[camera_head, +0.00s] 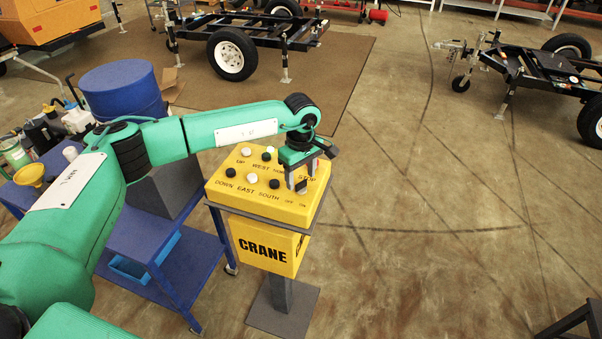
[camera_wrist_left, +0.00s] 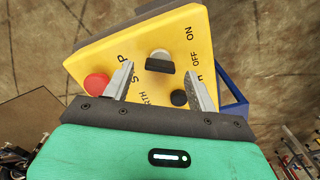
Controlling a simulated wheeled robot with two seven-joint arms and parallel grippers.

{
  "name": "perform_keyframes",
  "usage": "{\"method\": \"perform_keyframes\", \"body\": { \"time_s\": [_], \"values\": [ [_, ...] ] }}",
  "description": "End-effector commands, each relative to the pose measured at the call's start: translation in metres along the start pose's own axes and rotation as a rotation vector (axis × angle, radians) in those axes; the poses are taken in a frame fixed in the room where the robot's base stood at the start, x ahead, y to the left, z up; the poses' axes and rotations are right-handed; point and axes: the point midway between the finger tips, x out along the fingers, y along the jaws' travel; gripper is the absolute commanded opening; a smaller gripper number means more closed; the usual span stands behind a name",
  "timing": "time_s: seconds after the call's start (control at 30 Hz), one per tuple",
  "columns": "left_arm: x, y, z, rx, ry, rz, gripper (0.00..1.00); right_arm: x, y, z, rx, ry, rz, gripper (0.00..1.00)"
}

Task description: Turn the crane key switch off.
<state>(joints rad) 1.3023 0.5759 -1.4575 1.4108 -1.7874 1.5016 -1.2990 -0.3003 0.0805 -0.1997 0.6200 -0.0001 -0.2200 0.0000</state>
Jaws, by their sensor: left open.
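The yellow crane control box (camera_head: 262,206) stands on a grey post, its sloped top carrying several buttons and printed labels. My left gripper (camera_head: 301,177) is over the right end of that top, fingers pointing down and open. In the left wrist view the key switch (camera_wrist_left: 160,62), a black bar handle on a pale round base, sits beside the OFF and ON labels. It lies just ahead of the gap between my left fingertips (camera_wrist_left: 163,75), apart from both. Which label the key points to is not clear. In the head view the gripper partly hides the switch area. My right gripper is not in view.
In the left wrist view a red stop button (camera_wrist_left: 97,85) is beside one finger and a black button (camera_wrist_left: 179,98) lies between the fingers. A blue cart (camera_head: 172,270) stands left of the box. Open floor (camera_head: 420,260) lies to the right.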

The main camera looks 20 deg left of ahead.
Motion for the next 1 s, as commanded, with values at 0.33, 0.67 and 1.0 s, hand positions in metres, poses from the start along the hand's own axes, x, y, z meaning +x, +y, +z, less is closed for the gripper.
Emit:
{"method": "perform_keyframes", "body": {
  "time_s": [0.33, 0.67, 1.0],
  "values": [
    [0.017, 0.000, 0.000, -0.001, 0.000, 0.000, 0.58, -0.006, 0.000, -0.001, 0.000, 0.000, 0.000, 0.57],
    [0.016, 0.000, 0.000, 0.000, -0.001, 0.000, 0.21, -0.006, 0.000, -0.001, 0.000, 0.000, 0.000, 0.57],
    [0.018, 0.000, 0.000, -0.029, -0.001, 0.001, 0.14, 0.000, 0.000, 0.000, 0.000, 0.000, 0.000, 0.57]
  ]
}}
